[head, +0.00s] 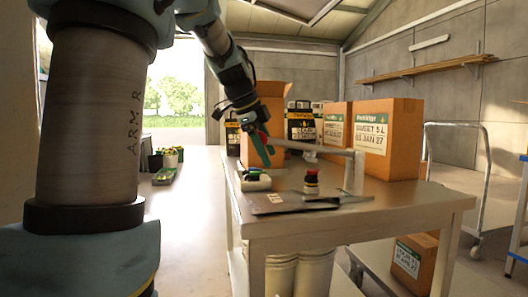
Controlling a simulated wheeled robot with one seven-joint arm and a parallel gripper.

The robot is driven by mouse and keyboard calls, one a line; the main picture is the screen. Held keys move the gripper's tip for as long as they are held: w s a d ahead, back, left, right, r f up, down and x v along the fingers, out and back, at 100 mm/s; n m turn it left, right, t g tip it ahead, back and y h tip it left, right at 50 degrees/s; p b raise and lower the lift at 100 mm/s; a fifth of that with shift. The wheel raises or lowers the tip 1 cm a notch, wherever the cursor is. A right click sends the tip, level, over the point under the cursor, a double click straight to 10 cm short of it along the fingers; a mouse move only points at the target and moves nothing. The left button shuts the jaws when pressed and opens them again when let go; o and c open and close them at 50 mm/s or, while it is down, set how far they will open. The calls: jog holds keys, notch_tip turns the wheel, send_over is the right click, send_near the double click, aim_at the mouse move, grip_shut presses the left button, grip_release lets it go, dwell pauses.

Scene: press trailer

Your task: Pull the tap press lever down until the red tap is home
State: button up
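The tap press stands on the metal table (430,197), with a grey upright post (354,174) and a long lever (312,148) that runs nearly level to the left. Below the lever is a small dark stack with a red band (311,180); whether this is the red tap is too small to tell. My gripper (263,148) is at the lever's left end, pointing down, with green and red parts at its fingers. It overlaps the lever end in the head view. I cannot tell whether it touches or grips it.
A flat dark plate (295,202) lies at the table's front. A small dark and white item (255,180) sits left of it. Cardboard boxes (388,138) stand along the back. White buckets (313,272) are below, and a trolley (468,190) is at right.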

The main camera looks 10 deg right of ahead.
jog(key=shift+o, duration=0.7)
jog(key=shift+d+f, duration=0.1)
jog(key=shift+d, duration=0.1)
jog(key=shift+o, duration=1.2)
jog(key=shift+a, duration=0.2)
jog(key=shift+a, duration=0.1)
jog(key=v, duration=1.1)
jog(key=shift+p, duration=0.35)
